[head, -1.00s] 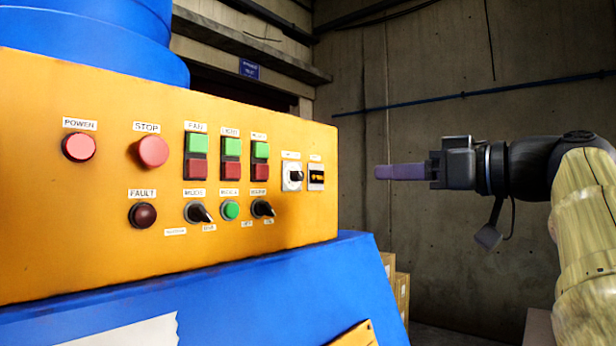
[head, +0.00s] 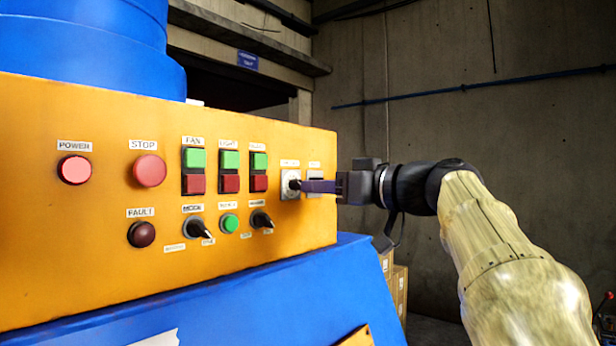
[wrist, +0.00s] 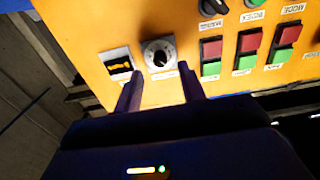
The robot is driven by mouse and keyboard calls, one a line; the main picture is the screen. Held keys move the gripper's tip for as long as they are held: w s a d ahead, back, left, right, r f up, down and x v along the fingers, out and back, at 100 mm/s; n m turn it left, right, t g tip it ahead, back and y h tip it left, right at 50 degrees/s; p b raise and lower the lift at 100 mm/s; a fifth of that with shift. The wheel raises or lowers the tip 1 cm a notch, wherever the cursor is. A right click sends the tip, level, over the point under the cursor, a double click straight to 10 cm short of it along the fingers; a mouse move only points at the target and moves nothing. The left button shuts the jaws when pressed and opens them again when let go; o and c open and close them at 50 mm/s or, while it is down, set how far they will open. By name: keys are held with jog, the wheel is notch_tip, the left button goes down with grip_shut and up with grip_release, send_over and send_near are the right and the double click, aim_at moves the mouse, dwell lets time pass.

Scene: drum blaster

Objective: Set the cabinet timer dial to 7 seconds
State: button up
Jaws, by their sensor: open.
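The timer dial (wrist: 160,57) is a black knob on a white scale plate, mounted on the yellow cabinet panel (head: 90,250). The pointer's scale reading is too small to read.
A small dark display (wrist: 118,64) is beside the dial. Red and green push-button pairs (head: 258,172) are left of it in the head view. A black selector knob (head: 261,219) is below. The blue machine body (head: 280,290) juts out under the panel.

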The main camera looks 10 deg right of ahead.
aim_at(296, 185)
jog(key=p+x, duration=0.1)
jog(key=x, duration=0.3)
grip_shut()
